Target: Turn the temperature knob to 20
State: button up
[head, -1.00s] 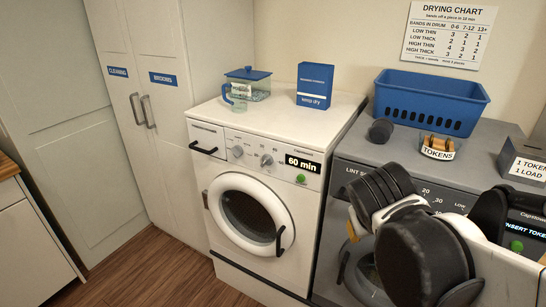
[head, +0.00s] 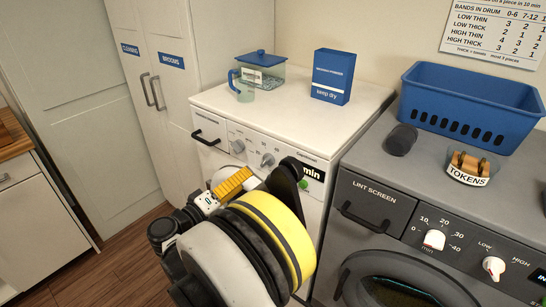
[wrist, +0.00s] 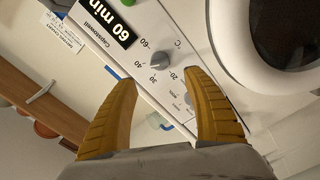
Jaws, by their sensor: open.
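The temperature knob (wrist: 160,58) is a small grey dial on the white washing machine's panel, marked 20, 30, 40, 60 and °C. In the head view the knob (head: 268,160) is the right one of two, near the display. I cannot tell surely which mark it points to. My gripper (wrist: 160,78) is open and empty, its yellow ribbed fingers apart, with the knob between and beyond the tips; I see no contact. In the head view one yellow finger of my gripper (head: 232,182) shows below the panel.
A second knob (head: 238,146), marked wool, sits beside it, partly behind a finger in the wrist view. A blue washing powder box (head: 333,76) and a jug (head: 242,86) stand on the washer. The dark dryer (head: 370,205), with its own knobs, stands to the right.

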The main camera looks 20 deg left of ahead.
aim_at(263, 164)
jog(key=b+x, duration=0.2)
jog(key=x, duration=0.8)
jog(key=shift+w+d+b, duration=0.15)
jog(key=shift+w+b, duration=0.05)
jog(key=shift+b, duration=0.1)
jog(key=c, duration=1.2)
